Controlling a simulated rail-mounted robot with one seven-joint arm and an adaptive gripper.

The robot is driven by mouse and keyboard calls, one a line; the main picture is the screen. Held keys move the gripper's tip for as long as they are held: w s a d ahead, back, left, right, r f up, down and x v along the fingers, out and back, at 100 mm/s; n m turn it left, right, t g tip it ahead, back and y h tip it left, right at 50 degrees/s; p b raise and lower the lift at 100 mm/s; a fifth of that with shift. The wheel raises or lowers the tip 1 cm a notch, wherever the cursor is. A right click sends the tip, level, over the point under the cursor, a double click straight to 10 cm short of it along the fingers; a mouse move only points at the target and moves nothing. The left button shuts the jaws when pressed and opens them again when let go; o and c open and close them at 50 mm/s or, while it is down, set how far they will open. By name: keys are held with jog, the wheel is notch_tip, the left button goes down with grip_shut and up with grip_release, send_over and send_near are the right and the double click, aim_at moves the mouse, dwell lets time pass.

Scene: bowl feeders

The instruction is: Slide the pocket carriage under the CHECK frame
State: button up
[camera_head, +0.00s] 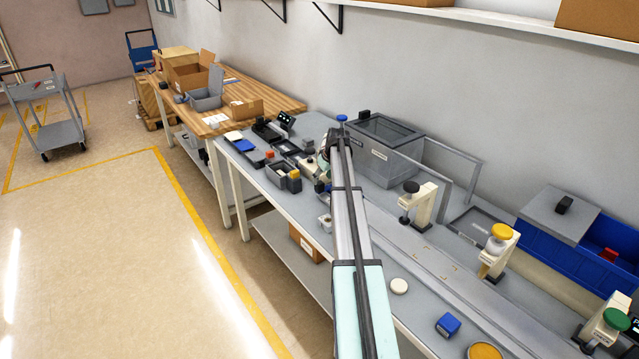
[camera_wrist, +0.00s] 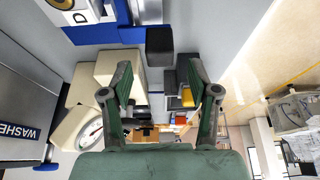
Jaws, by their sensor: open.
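My gripper (camera_wrist: 160,80) is open in the wrist view, its two green-grey fingers spread with nothing held between them. A dark block (camera_wrist: 160,45) shows beyond the fingertips, apart from them; I cannot tell whether it is part of the pocket carriage. In the head view my arm reaches along the bench, and its far end hides part of the bench top. A grey tubular frame (camera_head: 453,157) stands on the bench to the right of my arm. No CHECK label is readable, so I cannot confirm it is the CHECK frame. I cannot make out the pocket carriage for sure.
A grey lidded box (camera_head: 393,160) stands behind my arm. Cream stands with black (camera_head: 411,187), yellow (camera_head: 502,231) and green (camera_head: 617,318) knobs line the bench's right part. A blue bin (camera_head: 609,236) is at far right. A small dark tray (camera_head: 284,176) lies left of my arm.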

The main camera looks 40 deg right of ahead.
aim_at(320, 183)
jog(key=p+x, duration=0.1)
jog(key=x, duration=0.4)
jog(key=shift+w+f, duration=0.15)
jog(key=shift+f, duration=0.15)
grip_shut()
